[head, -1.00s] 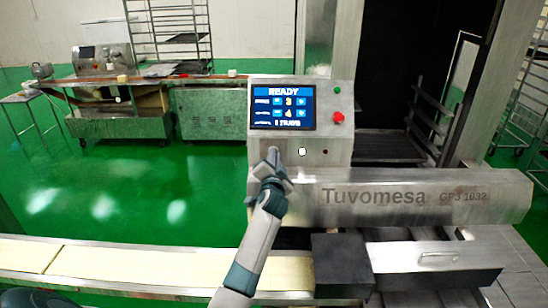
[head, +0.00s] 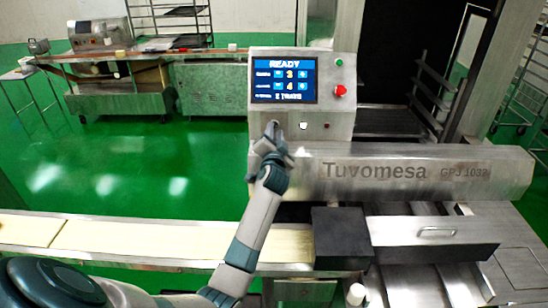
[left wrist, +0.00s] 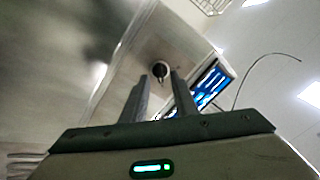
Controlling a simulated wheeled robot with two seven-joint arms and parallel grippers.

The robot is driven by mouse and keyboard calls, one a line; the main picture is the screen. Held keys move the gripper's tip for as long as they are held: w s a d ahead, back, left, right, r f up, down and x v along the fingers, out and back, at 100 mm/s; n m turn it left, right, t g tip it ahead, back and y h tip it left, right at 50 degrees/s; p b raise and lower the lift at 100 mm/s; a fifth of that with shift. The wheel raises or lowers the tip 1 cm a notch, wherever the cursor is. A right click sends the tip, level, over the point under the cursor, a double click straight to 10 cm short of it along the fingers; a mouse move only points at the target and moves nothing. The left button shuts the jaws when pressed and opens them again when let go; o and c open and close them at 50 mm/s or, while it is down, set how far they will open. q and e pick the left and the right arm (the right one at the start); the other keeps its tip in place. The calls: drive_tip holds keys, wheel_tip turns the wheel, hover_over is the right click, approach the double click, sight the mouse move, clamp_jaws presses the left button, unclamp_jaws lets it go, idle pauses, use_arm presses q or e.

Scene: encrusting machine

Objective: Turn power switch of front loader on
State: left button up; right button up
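The front loader is the steel machine marked "Tuvomesa GPJ 1032" (head: 430,172). Its control panel (head: 345,110) has a lit blue screen (head: 283,80) reading READY. In the left wrist view a small round dark knob (left wrist: 160,69) stands on the steel panel, beside the lit screen (left wrist: 208,85). My left gripper (head: 272,130) is at the lower left of the panel and hides that spot in the head view. In the wrist view its two fingers (left wrist: 161,78) are apart, with the knob seen between and just beyond the tips. Contact cannot be told. My right gripper is not in view.
A red button (head: 340,91), a green button (head: 339,62), a white button (head: 303,126) and a small dark red one (head: 326,125) sit on the panel. A conveyor (head: 130,240) crosses below my left arm. Another machine (head: 100,38) stands far back.

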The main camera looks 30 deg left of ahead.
use_arm(q)
drive_tip(key=b+v, duration=0.4)
drive_tip(key=v, duration=1.2)
drive_tip(key=shift+s, duration=0.1)
